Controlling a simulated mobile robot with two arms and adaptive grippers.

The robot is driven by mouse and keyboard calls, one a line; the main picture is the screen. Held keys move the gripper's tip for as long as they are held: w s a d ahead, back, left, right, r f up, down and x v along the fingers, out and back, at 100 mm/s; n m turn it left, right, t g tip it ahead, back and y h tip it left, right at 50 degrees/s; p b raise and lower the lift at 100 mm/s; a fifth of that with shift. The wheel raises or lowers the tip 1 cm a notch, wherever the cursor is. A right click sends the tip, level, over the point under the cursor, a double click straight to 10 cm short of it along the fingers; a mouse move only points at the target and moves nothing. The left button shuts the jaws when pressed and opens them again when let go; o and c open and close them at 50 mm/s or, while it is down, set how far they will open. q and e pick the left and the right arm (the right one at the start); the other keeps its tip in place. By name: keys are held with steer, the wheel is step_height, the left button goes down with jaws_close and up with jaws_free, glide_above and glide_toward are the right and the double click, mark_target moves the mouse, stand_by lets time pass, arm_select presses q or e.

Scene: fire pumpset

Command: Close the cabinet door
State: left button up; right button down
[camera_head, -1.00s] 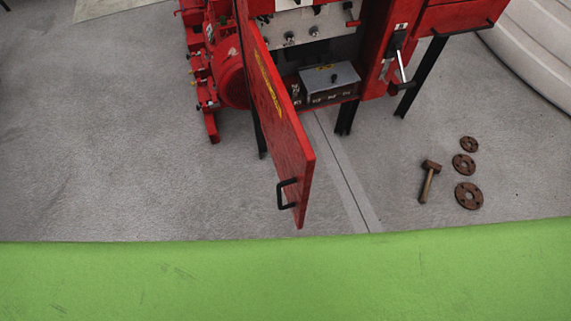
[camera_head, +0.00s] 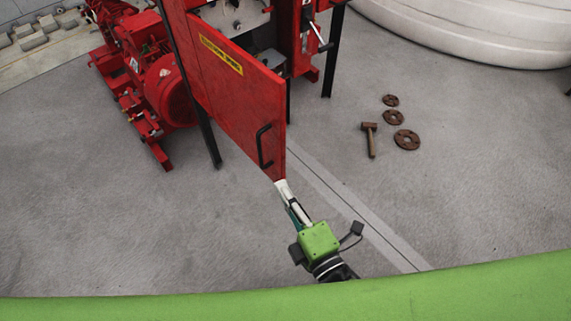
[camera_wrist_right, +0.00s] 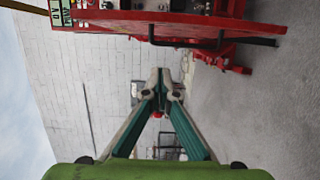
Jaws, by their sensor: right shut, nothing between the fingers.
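The red cabinet door (camera_head: 235,95) stands open in the head view, swung out from the red cabinet (camera_head: 312,40). It has a yellow label and a black handle (camera_head: 264,146) near its free edge. My right gripper (camera_head: 281,186) is shut and empty, its tips at the door's lower free corner, just below the handle. I cannot tell whether the tips touch the door. In the right wrist view the fingertips (camera_wrist_right: 161,80) meet. A red panel with a dark bar crosses the top of that view. My left gripper is not in view.
A red pump set (camera_head: 160,85) stands left of the door. A wooden-handled hammer (camera_head: 370,139) and rusty flanges (camera_head: 406,140) lie on the floor to the right. A large white tank (camera_head: 470,30) is at the back right. The floor in front is clear.

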mark_target(280, 147)
steer(key=shift+w+a+r+p, duration=0.15)
steer(key=shift+w+p, duration=0.8)
steer(key=shift+w, duration=2.05)
steer(key=shift+w+r+p, duration=0.1)
steer(key=shift+w+p, duration=0.8)
steer(key=shift+w, duration=2.05)
